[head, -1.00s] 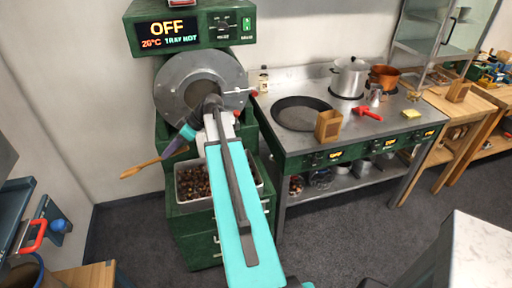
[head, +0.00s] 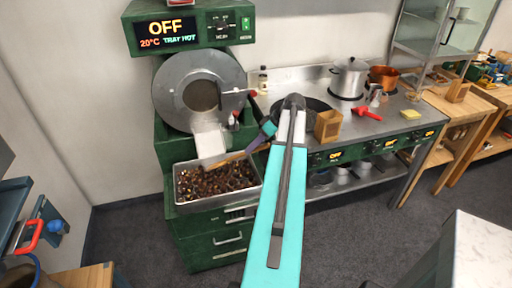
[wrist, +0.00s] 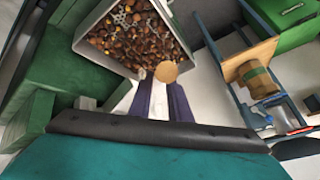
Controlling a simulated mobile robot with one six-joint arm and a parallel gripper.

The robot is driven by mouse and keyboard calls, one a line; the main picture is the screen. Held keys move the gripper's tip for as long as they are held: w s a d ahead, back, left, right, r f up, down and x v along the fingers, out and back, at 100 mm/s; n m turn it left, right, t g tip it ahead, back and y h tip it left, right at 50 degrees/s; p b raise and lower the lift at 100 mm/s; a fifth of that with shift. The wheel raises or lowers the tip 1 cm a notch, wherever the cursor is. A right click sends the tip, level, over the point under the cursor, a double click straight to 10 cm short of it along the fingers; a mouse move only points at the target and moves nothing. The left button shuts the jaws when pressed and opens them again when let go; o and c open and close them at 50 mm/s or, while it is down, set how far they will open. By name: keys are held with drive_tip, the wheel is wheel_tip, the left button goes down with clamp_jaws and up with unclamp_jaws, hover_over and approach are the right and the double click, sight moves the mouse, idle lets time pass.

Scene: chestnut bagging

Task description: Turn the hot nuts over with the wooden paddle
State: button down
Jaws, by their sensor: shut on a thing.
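The wooden paddle (head: 228,159) is in my gripper (head: 264,137), which is shut on it right of the roaster. In the head view the paddle reaches left and slightly down, its far end over the back part of the metal tray (head: 222,204). The tray holds many brown nuts (head: 212,181). I cannot tell whether the paddle touches them. In the wrist view the gripper (wrist: 166,92) points toward the nuts (wrist: 138,36), and a round tan end of the paddle (wrist: 166,71) shows at the fingertips, near the tray's edge.
The roaster drum (head: 200,88) and its pale chute (head: 210,141) stand just behind the tray. The panel (head: 167,32) reads OFF, 20°C, TRAY HOT. To the right are a dark pan (head: 318,104), a wooden box (head: 328,125), and a steel pot (head: 350,77) on the stove.

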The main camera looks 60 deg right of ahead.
drive_tip(key=shift+s+d, duration=0.3)
drive_tip(key=shift+s, duration=0.15)
drive_tip(key=shift+f, duration=0.2)
wheel_tip(320, 180, down, 13)
drive_tip(key=b, duration=0.6)
idle(0.7)
drive_tip(key=shift+r, duration=0.1)
drive_tip(key=shift+d, duration=0.1)
idle(0.9)
